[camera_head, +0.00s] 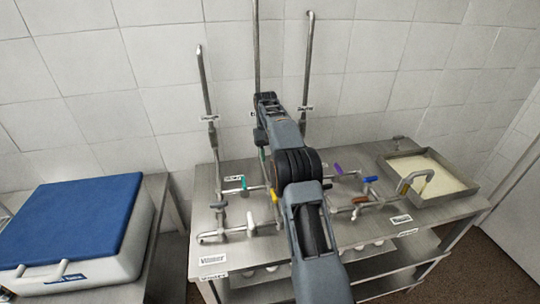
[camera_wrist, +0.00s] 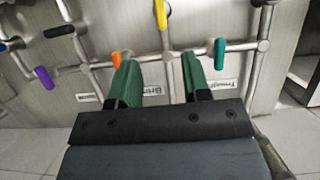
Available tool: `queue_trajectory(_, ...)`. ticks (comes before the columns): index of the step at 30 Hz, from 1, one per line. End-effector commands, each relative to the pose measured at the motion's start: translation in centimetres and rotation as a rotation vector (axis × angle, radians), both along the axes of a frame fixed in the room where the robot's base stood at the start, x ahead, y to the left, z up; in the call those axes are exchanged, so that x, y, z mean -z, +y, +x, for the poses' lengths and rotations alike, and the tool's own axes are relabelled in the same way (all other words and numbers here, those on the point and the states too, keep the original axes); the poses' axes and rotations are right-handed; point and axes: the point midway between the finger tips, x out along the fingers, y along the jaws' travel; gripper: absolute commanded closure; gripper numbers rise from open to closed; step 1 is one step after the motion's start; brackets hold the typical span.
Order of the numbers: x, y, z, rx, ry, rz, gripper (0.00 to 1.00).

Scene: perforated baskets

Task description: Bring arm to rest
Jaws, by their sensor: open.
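My gripper (camera_wrist: 160,85) shows in the wrist view with two green fingers spread apart and nothing between them. Behind the fingers are metal pipes with an orange handle (camera_wrist: 116,61), a yellow handle (camera_wrist: 160,14), a teal handle (camera_wrist: 220,54) and a purple handle (camera_wrist: 43,77). I cannot tell the exact gap between the fingers and the pipes. In the head view my arm reaches forward over the steel table (camera_head: 355,232), and its far end is near the upright pipes. The fingertips are hard to make out there.
A white box with a blue lid (camera_head: 75,228) stands on a side table at the left. A steel basin with pale contents (camera_head: 478,187) is at the right end of the table. Upright pipes (camera_head: 207,90) rise before the tiled wall. A lower shelf (camera_head: 385,282) lies under the tabletop.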

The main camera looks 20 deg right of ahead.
Motion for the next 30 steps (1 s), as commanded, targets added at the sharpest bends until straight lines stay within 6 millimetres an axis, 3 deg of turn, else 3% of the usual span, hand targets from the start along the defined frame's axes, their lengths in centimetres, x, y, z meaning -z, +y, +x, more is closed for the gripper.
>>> queue_trajectory(12, 0.3, -0.2, 0.7, 0.003, -0.045, -0.011, 0.56)
queue_trajectory(17, 4.8, -0.1, 0.4, 0.008, -0.074, -0.018, 0.56)
queue_trajectory(20, 5.0, 0.8, -1.1, 0.002, -0.122, -0.028, 0.56)
queue_trajectory(23, 4.0, 2.1, -3.4, -0.010, -0.192, -0.040, 0.56)
queue_trajectory(30, 0.9, 6.1, -11.9, -0.055, -0.381, -0.065, 0.56)
